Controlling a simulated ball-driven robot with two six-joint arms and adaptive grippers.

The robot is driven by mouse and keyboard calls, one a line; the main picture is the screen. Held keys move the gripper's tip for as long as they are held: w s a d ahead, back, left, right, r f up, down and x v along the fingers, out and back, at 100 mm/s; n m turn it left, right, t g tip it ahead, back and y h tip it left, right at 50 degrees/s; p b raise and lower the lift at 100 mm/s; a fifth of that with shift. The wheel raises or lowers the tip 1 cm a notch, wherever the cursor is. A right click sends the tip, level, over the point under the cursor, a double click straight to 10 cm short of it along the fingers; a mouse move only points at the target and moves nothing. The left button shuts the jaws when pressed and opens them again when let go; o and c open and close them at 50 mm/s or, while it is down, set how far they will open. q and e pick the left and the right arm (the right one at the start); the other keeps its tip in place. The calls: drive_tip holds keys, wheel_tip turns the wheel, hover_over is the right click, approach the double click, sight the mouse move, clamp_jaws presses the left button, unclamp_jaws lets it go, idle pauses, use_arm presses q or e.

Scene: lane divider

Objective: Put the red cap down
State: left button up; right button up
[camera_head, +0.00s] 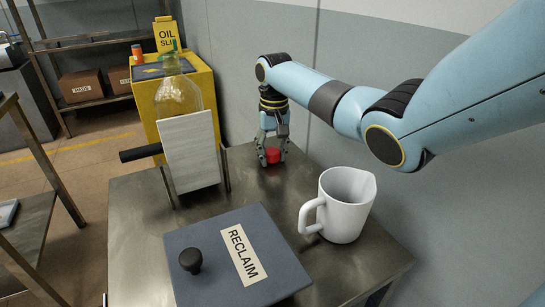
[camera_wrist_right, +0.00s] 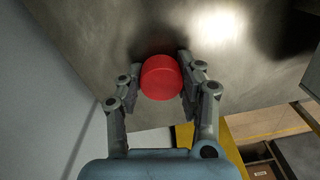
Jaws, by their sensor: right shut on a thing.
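The red cap (camera_head: 273,155) is between the fingers of my right gripper (camera_head: 272,152), low over the back right part of the steel table (camera_head: 135,225). In the right wrist view the round red cap (camera_wrist_right: 161,78) sits between the two fingertips of the right gripper (camera_wrist_right: 161,85), which are shut on it. I cannot tell for sure whether the cap touches the table top. My left gripper is not in view.
A white panel (camera_head: 191,150) stands upright left of the gripper, with a yellowish bottle (camera_head: 178,95) behind it. A white mug (camera_head: 346,205) and a dark RECLAIM board (camera_head: 205,240) with a black knob (camera_head: 190,260) are nearer. A wall (camera_head: 420,230) borders the right.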

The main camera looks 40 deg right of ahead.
sight(274, 150)
drive_tip(key=shift+f, duration=0.25)
drive_tip(key=shift+s+a+f, duration=0.15)
drive_tip(key=shift+s+f, duration=0.05)
drive_tip(key=shift+f, duration=0.15)
drive_tip(key=o, duration=1.1)
drive_tip(key=shift+f, duration=0.3)
drive_tip(key=shift+o, duration=0.2)
wheel_tip(274, 150, up, 14)
drive_tip(key=p, duration=0.1)
drive_tip(key=shift+w+d+p, duration=0.15)
drive_tip(key=shift+d+p, duration=0.1)
drive_tip(key=shift+p, duration=0.1)
drive_tip(key=shift+f, duration=0.1)
